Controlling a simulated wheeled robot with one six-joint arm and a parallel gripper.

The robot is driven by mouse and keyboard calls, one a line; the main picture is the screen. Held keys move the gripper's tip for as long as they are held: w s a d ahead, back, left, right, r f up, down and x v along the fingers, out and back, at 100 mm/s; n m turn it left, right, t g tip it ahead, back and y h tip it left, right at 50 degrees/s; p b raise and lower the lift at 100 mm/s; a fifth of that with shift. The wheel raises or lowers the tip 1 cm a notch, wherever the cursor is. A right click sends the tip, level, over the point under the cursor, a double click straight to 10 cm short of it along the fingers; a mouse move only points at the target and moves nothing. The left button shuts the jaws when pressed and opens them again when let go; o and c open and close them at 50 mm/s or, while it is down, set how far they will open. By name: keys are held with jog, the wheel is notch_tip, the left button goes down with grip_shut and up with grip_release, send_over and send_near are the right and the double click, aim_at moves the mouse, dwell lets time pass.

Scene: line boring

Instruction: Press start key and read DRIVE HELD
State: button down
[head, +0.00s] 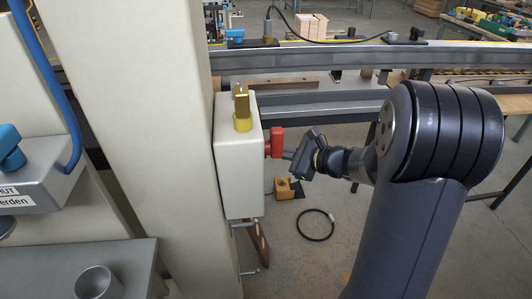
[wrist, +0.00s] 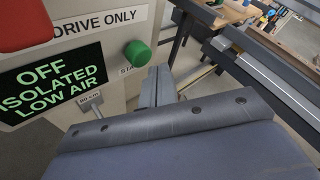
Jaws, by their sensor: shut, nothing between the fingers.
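A green start key (wrist: 137,53) stands out from a cream panel in the wrist view, with a partly hidden label starting "STA" below it. A dark display (wrist: 48,88) left of it reads "OFF ISOLATED LOW AIR" in green letters. My gripper (wrist: 158,74) is shut and empty, its tips just right of and below the key; I cannot tell the gap in depth. In the head view my gripper (head: 287,156) is at the right side of a cream box (head: 234,180), close to a red handle (head: 276,142). The key and display are hidden there.
A sign ending "DRIVE ONLY" (wrist: 100,24) is above the display. A brass padlock (head: 241,105) with a yellow base is on the box. A cream column (head: 130,100) stands left. A long grey rail (head: 330,58) runs behind. A black ring (head: 316,224) lies on the floor.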

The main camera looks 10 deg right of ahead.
dwell(0.8)
jog(key=shift+a+b, duration=0.3)
jog(key=shift+a, duration=0.1)
jog(key=shift+a+b, duration=0.35)
jog(key=shift+a, duration=0.55)
dwell(0.9)
jog(key=shift+d, duration=1.3)
jog(key=d, duration=0.5)
dwell(0.6)
